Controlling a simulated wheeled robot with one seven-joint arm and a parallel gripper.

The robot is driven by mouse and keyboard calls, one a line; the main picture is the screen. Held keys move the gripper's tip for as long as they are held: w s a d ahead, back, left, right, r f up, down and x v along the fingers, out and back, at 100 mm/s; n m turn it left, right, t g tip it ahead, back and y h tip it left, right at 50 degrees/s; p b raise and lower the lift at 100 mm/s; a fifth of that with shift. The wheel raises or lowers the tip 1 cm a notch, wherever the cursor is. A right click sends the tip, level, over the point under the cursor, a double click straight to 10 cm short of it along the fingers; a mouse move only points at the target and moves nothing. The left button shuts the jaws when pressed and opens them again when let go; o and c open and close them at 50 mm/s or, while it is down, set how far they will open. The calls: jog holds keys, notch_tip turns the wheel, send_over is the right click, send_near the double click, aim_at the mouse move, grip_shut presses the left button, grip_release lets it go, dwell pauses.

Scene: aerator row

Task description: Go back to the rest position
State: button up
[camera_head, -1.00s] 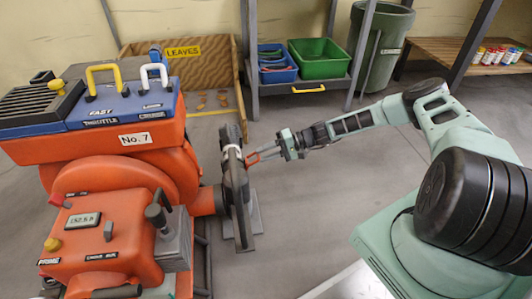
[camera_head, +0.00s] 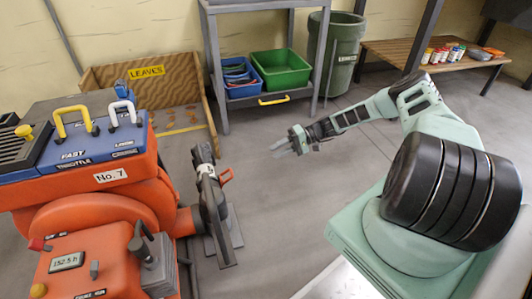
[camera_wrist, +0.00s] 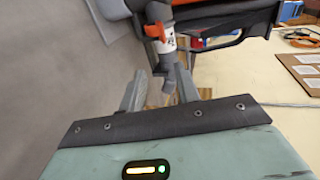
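My gripper (camera_head: 277,149) hangs in free air to the right of the orange machine (camera_head: 95,205). Its two fingers stand apart with nothing between them, and they also show spread in the wrist view (camera_wrist: 158,90). The machine's dark upright outlet part (camera_head: 212,200) carries a small orange-red lever (camera_head: 228,176). There is a clear gap between this lever and my fingers. In the wrist view an orange lever (camera_wrist: 155,31) sits on a white and grey fitting (camera_wrist: 164,50) beyond the fingers.
A wooden bin marked LEAVES (camera_head: 148,72) stands behind the machine. A grey cart (camera_head: 215,45) holds a blue bin (camera_head: 243,88) and a green bin (camera_head: 281,68). A green barrel (camera_head: 336,55) and a wooden bench (camera_head: 400,50) stand farther right. Open floor lies around my gripper.

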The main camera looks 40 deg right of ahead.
jog(key=shift+s+d+r, duration=0.15)
jog(key=shift+s+d, duration=0.05)
jog(key=shift+d, duration=0.35)
jog(key=s+a+r+n+g+h+p, duration=0.2)
jog(key=s+a+r+n+g+h, duration=0.15)
jog(key=a+r, duration=0.85)
jog(key=s+a+r+n+g+h+p, duration=0.2)
jog(key=a+r+n+g+h, duration=0.25)
jog(key=a+r, duration=0.85)
jog(key=s+a+r+n+t+h+p, duration=0.1)
jog(key=s+a+r+h, duration=0.15)
jog(key=s+r, duration=0.4)
jog(key=s+a+r+n+t+h+p, duration=0.1)
jog(key=s+a+r, duration=0.25)
jog(key=s, duration=0.65)
jog(key=s+a+r+n+t+h+p, duration=0.1)
jog(key=s+a+r+t+h, duration=0.2)
jog(key=s, duration=0.6)
notch_tip(320, 180, up, 39)
jog(key=g+y+p, duration=0.1)
jog(key=p, duration=3.7)
